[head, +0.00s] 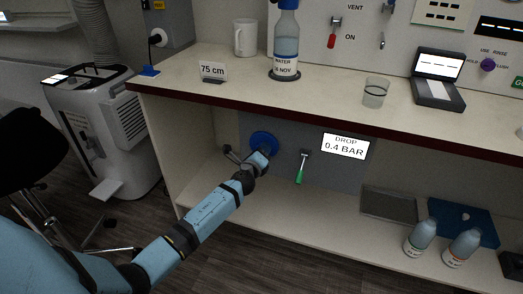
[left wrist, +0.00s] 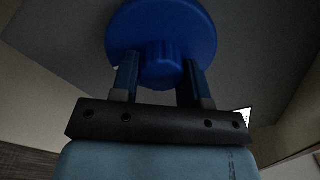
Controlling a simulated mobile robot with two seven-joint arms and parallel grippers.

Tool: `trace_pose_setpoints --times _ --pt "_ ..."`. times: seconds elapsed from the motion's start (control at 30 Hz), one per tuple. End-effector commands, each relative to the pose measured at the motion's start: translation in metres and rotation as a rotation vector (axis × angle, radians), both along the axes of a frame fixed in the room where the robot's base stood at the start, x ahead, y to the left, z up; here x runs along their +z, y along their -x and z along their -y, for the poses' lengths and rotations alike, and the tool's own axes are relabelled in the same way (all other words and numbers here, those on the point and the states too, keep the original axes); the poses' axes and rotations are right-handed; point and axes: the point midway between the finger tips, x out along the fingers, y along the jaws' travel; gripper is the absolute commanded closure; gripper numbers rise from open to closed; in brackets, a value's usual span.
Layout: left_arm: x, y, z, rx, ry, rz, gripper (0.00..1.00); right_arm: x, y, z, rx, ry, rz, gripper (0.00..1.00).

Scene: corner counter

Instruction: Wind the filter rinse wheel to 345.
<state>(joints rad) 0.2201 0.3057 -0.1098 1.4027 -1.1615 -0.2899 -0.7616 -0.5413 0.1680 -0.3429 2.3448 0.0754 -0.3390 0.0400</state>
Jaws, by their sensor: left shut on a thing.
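The filter rinse wheel is a round blue wheel (head: 263,139) on the back panel under the counter. It also shows in the left wrist view (left wrist: 200,30), with a ribbed hub (left wrist: 160,66) in front of its disc. My left gripper (head: 262,156) reaches in under the counter and is shut on the wheel's hub, its two fingers (left wrist: 160,85) on either side of it. The head view shows part of the wheel hidden behind the gripper. A display (head: 346,146) to its right reads DROP 0.4 BAR. No wheel angle is readable. My right gripper is not in view.
A green-handled lever (head: 301,168) hangs just right of the wheel. The counter's front edge (head: 330,124) runs above my arm. A tray (head: 389,206) and bottles (head: 420,238) stand on the lower shelf at right. The shelf's left part is mostly clear.

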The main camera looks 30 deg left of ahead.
Motion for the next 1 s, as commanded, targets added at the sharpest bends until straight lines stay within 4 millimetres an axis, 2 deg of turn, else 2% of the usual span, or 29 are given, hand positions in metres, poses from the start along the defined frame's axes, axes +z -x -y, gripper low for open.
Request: trace_pose_setpoints --times 0.2,0.5,0.7,1.0 --pt "0.001 0.000 -0.001 -0.001 -0.187 -0.045 0.82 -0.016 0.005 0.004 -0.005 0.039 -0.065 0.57" --pt "0.000 0.000 -0.001 -0.001 -0.371 -0.090 0.82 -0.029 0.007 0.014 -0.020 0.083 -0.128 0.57" --pt "-0.001 0.000 -0.002 -0.001 -0.438 -0.106 0.82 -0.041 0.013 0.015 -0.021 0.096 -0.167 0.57" --pt "-0.002 0.000 -0.001 -0.001 -0.466 -0.113 0.82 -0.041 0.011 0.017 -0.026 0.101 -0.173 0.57"
